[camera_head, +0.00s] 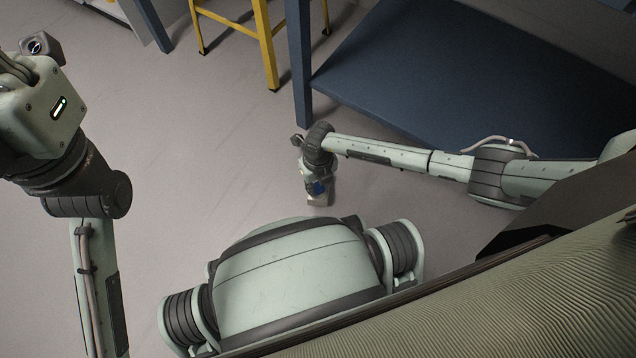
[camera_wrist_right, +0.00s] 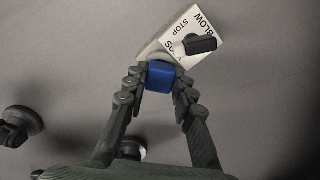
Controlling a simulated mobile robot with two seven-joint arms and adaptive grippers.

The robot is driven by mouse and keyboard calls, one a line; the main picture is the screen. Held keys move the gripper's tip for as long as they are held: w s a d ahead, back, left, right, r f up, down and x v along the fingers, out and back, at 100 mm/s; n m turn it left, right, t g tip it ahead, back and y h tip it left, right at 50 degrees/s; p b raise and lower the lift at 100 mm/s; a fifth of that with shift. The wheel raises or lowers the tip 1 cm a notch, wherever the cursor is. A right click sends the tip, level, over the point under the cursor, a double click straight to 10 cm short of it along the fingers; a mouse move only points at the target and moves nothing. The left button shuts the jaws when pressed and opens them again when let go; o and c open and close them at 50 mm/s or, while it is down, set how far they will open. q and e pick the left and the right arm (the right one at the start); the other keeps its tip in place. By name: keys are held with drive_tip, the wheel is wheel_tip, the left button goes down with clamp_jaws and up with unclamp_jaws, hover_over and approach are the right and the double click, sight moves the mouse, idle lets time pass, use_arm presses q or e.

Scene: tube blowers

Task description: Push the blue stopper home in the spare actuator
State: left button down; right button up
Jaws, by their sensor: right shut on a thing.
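The spare actuator is a small pale box (camera_wrist_right: 190,38) with BLOW and STOP lettering and a black knob, at the top of the right wrist view. The blue stopper (camera_wrist_right: 160,76) is at its lower end, touching it; I cannot tell how deep it sits. My right gripper (camera_wrist_right: 158,82) is shut on the blue stopper, with a finger on each side. In the head view my right gripper (camera_head: 316,182) points down over the floor, with the stopper's blue and the pale box at its tip. My left arm is at the left; its gripper's fingers do not show.
A yellow-framed stool (camera_head: 265,45) stands at the top. Grey floor (camera_head: 200,150) lies open to the left of my right gripper.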

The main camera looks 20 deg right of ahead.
drive_tip(key=shift+f+b, duration=0.45)
drive_tip(key=shift+f, duration=0.2)
drive_tip(key=o, duration=1)
drive_tip(key=shift+r, duration=0.1)
wheel_tip(320, 180, up, 12)
drive_tip(key=shift+f, duration=0.1)
